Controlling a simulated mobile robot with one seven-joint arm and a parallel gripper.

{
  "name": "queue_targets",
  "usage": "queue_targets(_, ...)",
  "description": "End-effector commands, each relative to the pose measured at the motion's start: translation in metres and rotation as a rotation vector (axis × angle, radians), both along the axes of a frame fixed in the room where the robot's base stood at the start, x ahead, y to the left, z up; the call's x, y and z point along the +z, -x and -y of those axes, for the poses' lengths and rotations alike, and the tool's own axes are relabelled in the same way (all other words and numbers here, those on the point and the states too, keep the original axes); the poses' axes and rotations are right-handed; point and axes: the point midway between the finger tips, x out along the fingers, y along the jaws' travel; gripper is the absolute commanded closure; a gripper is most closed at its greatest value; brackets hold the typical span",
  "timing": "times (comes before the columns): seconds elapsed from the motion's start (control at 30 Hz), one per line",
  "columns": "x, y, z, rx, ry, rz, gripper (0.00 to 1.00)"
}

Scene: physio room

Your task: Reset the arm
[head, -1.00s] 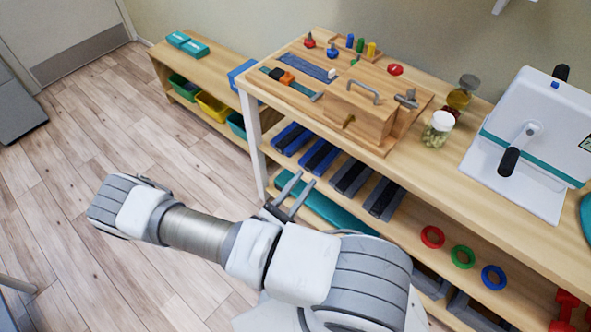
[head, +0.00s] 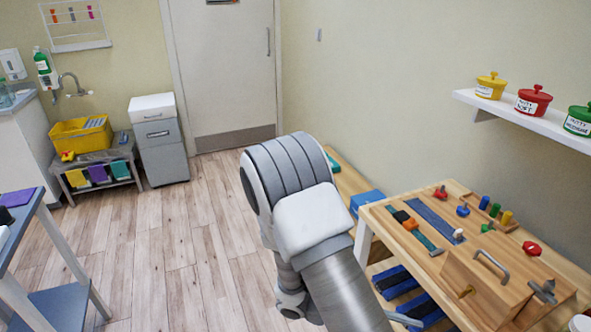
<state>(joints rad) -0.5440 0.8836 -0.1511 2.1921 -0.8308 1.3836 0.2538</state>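My arm (head: 315,225) is raised in the middle of the head view, bent at a large white and grey joint. Its metal link runs down out of the bottom edge. My gripper cannot be made out in this view, so its state and anything in it are hidden. No object of the task is named.
A wooden bench (head: 372,212) with a peg and latch board (head: 455,255) stands close on the right. A wall shelf (head: 520,118) holds putty pots. A blue-topped table (head: 22,235) is at left. Wooden floor (head: 190,270) is clear between, up to a door (head: 225,75).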

Motion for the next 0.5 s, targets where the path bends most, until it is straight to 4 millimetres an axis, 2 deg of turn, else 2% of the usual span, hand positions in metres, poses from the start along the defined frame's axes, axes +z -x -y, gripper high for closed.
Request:
queue_targets(0.03,0.011,0.002,-0.001,-0.042,-0.053,0.041,0.64)
queue_targets(0.5,0.081,0.02,-0.024,-0.343,-0.498,0.4,0.64)
